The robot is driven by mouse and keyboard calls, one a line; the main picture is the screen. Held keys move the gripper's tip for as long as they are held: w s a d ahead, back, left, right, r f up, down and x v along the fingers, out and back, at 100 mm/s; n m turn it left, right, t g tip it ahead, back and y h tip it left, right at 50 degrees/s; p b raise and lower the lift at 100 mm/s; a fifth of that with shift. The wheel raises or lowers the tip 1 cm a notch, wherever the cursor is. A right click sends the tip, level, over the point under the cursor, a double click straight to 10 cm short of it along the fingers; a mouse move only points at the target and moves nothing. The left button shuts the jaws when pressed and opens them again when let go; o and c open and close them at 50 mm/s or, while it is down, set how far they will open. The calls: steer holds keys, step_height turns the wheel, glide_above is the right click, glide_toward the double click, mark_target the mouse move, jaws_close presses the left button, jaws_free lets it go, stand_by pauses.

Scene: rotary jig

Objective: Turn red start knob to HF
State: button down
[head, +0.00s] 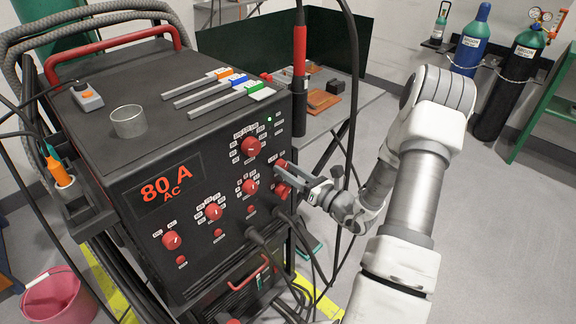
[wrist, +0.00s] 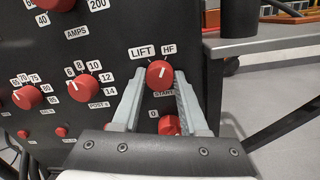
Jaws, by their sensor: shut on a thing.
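The red start knob (wrist: 159,74) sits on the black front panel of the welding machine. The LIFT label (wrist: 143,52) is at its upper left and the HF label (wrist: 168,49) at its upper right. Its white mark points upward, leaning a little to the right; I cannot tell exactly which label it meets. My gripper (wrist: 157,80) has one finger on each side of the knob and is shut on it. In the head view my gripper (head: 283,172) reaches the panel's right side and partly hides the knob.
Another red knob (wrist: 169,125) marked 0 sits just below, between my fingers. The POST knob (wrist: 79,91) is to the left and the AMPS knob (head: 251,146) above. Cables (head: 262,240) plug in below. A grey side table (head: 345,110) stands behind at right.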

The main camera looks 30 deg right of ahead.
stand_by(0.5)
steer(key=shift+c, duration=2.2)
jaws_free()
steer(key=shift+s, duration=0.1)
steer(key=p+v, duration=0.1)
steer(key=v, duration=1.6)
steer(key=shift+s+p, duration=0.2)
steer(key=shift+p, duration=0.1)
steer(key=shift+d, duration=0.1)
